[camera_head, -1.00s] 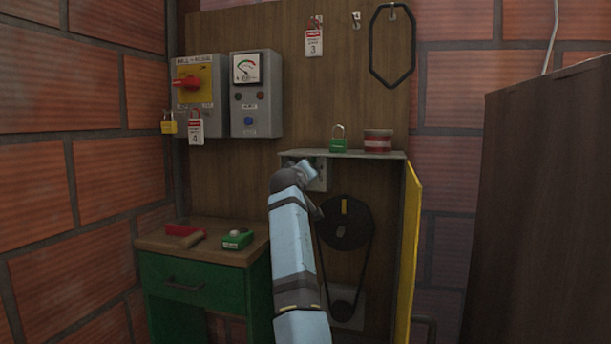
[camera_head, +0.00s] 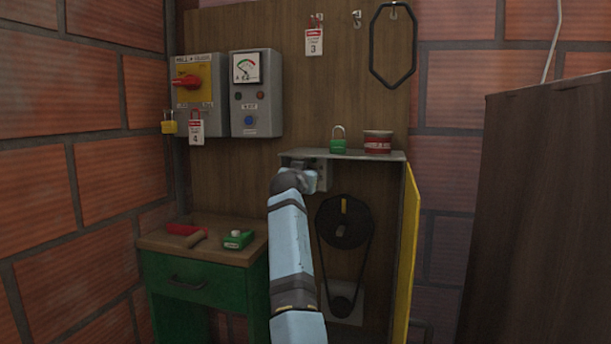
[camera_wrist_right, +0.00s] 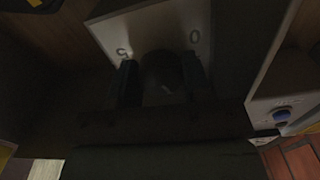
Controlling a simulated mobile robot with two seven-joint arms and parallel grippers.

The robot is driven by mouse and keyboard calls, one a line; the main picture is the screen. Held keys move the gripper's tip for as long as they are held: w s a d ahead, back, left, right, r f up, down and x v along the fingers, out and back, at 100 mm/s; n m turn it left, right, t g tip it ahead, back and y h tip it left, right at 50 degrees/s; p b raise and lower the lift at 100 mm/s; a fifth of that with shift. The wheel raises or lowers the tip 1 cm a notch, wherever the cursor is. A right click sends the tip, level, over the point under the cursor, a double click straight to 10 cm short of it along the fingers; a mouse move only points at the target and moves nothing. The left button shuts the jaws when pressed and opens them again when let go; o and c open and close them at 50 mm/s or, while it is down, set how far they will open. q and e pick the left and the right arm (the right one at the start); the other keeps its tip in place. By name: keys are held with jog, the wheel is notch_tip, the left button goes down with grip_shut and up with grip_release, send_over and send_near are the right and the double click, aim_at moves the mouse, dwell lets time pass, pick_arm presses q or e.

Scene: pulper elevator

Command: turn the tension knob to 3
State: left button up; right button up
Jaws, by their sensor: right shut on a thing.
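The tension knob (camera_wrist_right: 160,72) is a dark round shape in the right wrist view, in front of a pale plate (camera_wrist_right: 150,22) with a 5 and a 0 readable. My right gripper (camera_wrist_right: 160,84) has one finger on each side of the knob and is shut on it. The knob's pointer and the other numbers are too dark or covered to read. In the head view the grey plate (camera_head: 322,180) shows under the shelf, partly behind my right wrist, which hides the knob and fingers. My left gripper is not in view.
A grey shelf (camera_head: 370,154) above holds a green padlock (camera_head: 338,146) and a red-white tin (camera_head: 377,142). A belt pulley (camera_head: 343,222) is below right, with an open yellow door (camera_head: 409,255) beside it. A green drawer cabinet (camera_head: 195,288) stands left.

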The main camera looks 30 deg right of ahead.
jog(key=m, duration=0.4)
jog(key=shift+b, duration=0.3)
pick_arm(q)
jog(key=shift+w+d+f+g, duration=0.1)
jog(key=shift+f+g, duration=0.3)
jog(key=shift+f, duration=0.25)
pick_arm(e)
jog(key=shift+m, duration=1.1)
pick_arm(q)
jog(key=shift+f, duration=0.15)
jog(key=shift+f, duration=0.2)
pick_arm(e)
jog(key=o, duration=0.9)
pick_arm(q)
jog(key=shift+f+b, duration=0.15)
jog(key=shift+b, duration=0.2)
pick_arm(e)
jog(key=shift+v, duration=6.95)
